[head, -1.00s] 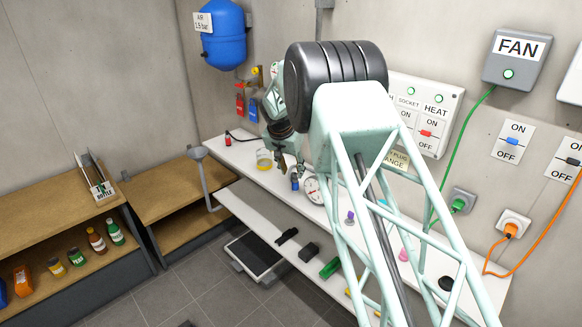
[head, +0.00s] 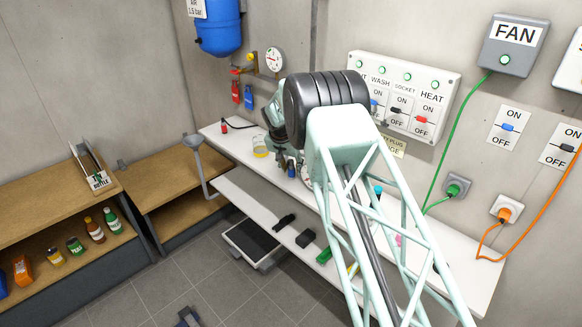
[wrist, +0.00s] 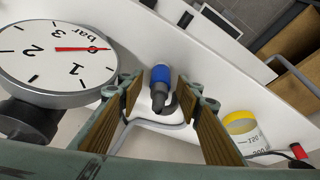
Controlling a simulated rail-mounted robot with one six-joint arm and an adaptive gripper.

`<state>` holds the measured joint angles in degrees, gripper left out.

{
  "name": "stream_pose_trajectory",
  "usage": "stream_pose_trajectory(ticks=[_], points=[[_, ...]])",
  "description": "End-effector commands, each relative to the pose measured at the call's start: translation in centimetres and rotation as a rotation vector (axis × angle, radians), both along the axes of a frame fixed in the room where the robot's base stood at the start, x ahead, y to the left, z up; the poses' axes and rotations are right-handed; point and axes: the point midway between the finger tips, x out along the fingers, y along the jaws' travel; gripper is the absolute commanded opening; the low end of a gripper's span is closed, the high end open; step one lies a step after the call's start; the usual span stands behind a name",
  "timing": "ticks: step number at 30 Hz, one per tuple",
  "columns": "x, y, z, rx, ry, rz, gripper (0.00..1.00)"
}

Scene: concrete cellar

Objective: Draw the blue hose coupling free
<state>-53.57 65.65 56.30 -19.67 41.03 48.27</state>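The blue coupling (wrist: 161,76), a blue collar with a dark grey nozzle end, shows in the wrist view over the white shelf. In the head view a small blue piece (head: 291,169) on the shelf, beside the dial gauge, seems to be the same thing. My gripper (wrist: 160,97) is open, with one wood-coloured finger pad on each side of the coupling in the picture. I see no contact; whether the coupling lies between the tips or beyond them I cannot tell. In the head view my arm hides most of the gripper.
A large dial gauge (wrist: 58,50) is close on the left in the wrist view. A yellow-banded jar (wrist: 240,125) and a red-ended cable (wrist: 298,151) are on the right. A grey cable (wrist: 150,124) curves below the coupling. The switch panel (head: 440,85) is on the wall.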

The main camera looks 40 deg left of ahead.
Motion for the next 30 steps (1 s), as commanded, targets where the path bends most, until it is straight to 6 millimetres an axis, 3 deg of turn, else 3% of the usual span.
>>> stream_pose_trajectory(ticks=[14, 23, 24, 25, 28, 30], points=[[0.16, 0.04, -0.50, 0.000, 0.000, 0.000, 0.32], [0.16, 0.04, -0.50, 0.000, 0.000, 0.000, 0.06], [0.16, 0.03, -0.50, 0.000, 0.001, 0.000, 0.06], [0.16, 0.04, -0.48, 0.000, 0.000, 0.000, 0.13], [0.16, 0.04, -0.48, 0.000, 0.000, 0.000, 0.04], [0.16, 0.04, -0.48, 0.000, 0.000, 0.000, 0.03]])
